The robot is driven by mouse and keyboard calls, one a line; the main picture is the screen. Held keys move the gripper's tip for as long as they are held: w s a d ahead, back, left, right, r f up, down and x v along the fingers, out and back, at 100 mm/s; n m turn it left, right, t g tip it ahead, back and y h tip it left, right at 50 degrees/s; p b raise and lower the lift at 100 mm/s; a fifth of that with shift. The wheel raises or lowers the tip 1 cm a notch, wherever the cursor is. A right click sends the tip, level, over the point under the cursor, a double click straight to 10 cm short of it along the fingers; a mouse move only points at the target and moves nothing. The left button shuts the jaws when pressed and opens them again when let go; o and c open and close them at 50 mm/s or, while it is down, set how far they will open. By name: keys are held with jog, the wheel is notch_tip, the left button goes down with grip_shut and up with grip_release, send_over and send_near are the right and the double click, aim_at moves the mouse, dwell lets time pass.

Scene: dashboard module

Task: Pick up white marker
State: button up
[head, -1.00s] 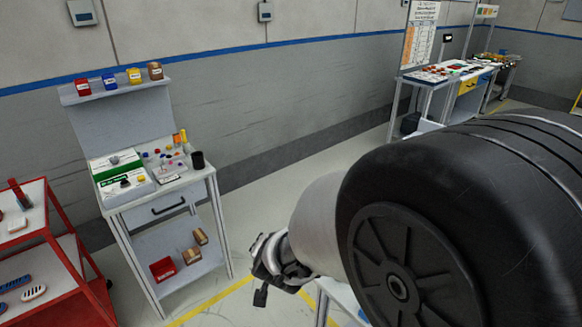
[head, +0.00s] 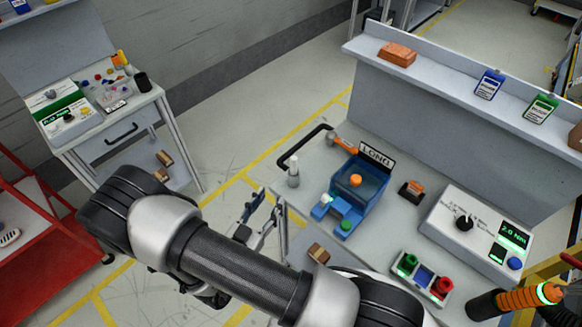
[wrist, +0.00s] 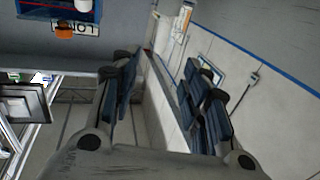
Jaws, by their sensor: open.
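A small white upright object (head: 293,172), which looks like the white marker, stands near the left edge of the workbench top in the head view. A blue bin (head: 371,180) with a LONG label stands to its right. My gripper (head: 259,218) is open and empty, just off the bench's left edge, left of and nearer than the white object, apart from it. In the wrist view my gripper (wrist: 164,92) shows its two dark blue fingers spread with nothing between them. I cannot make out the marker for certain in the wrist view.
A black rail (head: 304,146) runs along the bench's left edge. An orange-headed tool (head: 342,141), a control box (head: 470,225) and a button panel (head: 422,279) are also on the bench. A second workstation (head: 110,128) stands at the left, beside a red cart (head: 35,235).

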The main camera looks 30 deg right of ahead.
jog(key=b, duration=0.1)
send_near(292, 165)
jog(key=x, duration=0.5)
jog(key=shift+d+f, duration=0.15)
jog(key=shift+d, duration=0.15)
jog(key=shift+r+b+x, duration=0.1)
jog(key=shift+b+x, duration=0.1)
jog(key=shift+x, duration=1.25)
jog(key=shift+r+b+x, duration=0.15)
jog(key=shift+b+x, duration=0.05)
jog(key=shift+x, duration=1.25)
jog(key=shift+a, duration=0.15)
jog(key=shift+c, duration=0.2)
jog(key=c, duration=0.9)
